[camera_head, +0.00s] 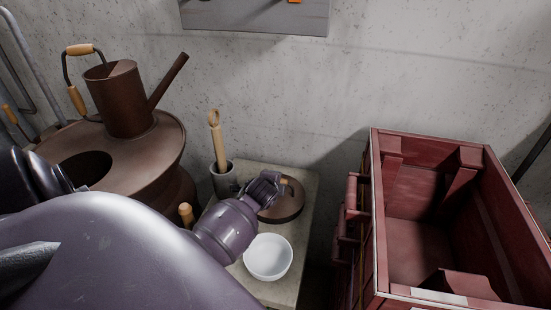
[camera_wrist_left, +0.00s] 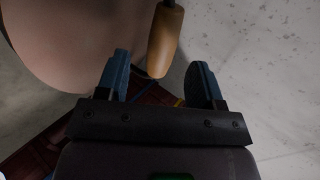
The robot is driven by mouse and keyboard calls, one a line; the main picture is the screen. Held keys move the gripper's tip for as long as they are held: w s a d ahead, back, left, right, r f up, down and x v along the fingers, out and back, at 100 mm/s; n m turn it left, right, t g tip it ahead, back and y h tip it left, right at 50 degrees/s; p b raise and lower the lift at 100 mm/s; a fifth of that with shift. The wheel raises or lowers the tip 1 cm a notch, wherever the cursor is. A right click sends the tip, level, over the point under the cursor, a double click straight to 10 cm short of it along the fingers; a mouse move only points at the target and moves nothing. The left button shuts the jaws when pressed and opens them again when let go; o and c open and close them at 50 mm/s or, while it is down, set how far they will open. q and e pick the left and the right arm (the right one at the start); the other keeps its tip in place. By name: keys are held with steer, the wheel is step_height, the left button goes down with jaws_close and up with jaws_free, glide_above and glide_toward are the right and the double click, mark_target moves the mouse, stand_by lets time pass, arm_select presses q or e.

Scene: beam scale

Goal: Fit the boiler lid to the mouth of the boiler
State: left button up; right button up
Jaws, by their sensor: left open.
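The boiler lid (camera_head: 290,208), a brown round disc, lies on the small pale table. Its wooden handle (camera_head: 288,184) shows just past my left gripper (camera_head: 268,187), which covers part of the lid. In the left wrist view, my left gripper (camera_wrist_left: 159,72) is open, with a wooden handle (camera_wrist_left: 165,42) between or just beyond its fingertips. It does not appear gripped. A large brown surface (camera_wrist_left: 65,40), probably the lid, fills the upper left. The rusty boiler (camera_head: 170,160) stands at the left with its dark round mouth (camera_head: 84,169) uncovered. My right gripper is not seen.
A brown can (camera_head: 122,100) with a long spout stands on the boiler behind the mouth. The table (camera_head: 302,180) also holds a white bowl (camera_head: 268,257) and a grey cup (camera_head: 223,182) with a wooden-handled tool. A red crate (camera_head: 415,230) stands at the right.

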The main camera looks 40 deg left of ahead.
arm_select(q)
steer(key=shift+x, duration=3.1)
steer(key=shift+r, duration=0.15)
jaws_close()
